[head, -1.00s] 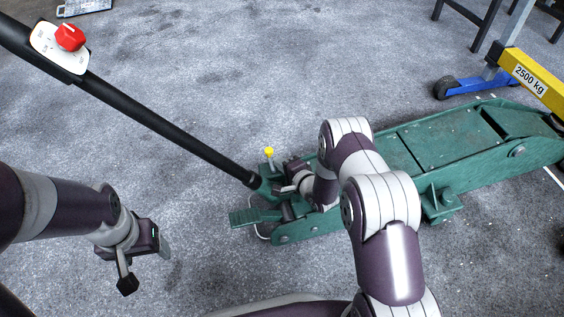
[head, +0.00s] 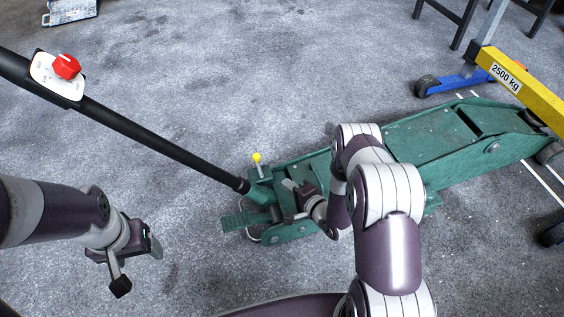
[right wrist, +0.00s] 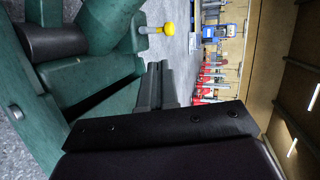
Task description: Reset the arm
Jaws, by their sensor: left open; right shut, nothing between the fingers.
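The green trolley jack (head: 425,150) lies on the floor, running from the centre to the upper right. Its long black handle (head: 150,132) slants up to the left and carries a white plate with a red knob (head: 66,66). A small lever with a yellow knob (head: 257,158) stands at the jack's rear; the yellow knob (right wrist: 168,28) also shows in the right wrist view. My right gripper (head: 290,186) is shut and empty, over the rear of the jack beside the handle socket. In the right wrist view its fingers (right wrist: 158,85) are together. My left gripper (head: 138,268) is open and empty above bare floor.
A green foot pedal (head: 245,220) sticks out at the jack's rear. A yellow beam (head: 522,85) marked 2500 kg and a blue wheeled leg (head: 455,82) stand at the upper right. Shelves with red items (right wrist: 208,80) show in the right wrist view.

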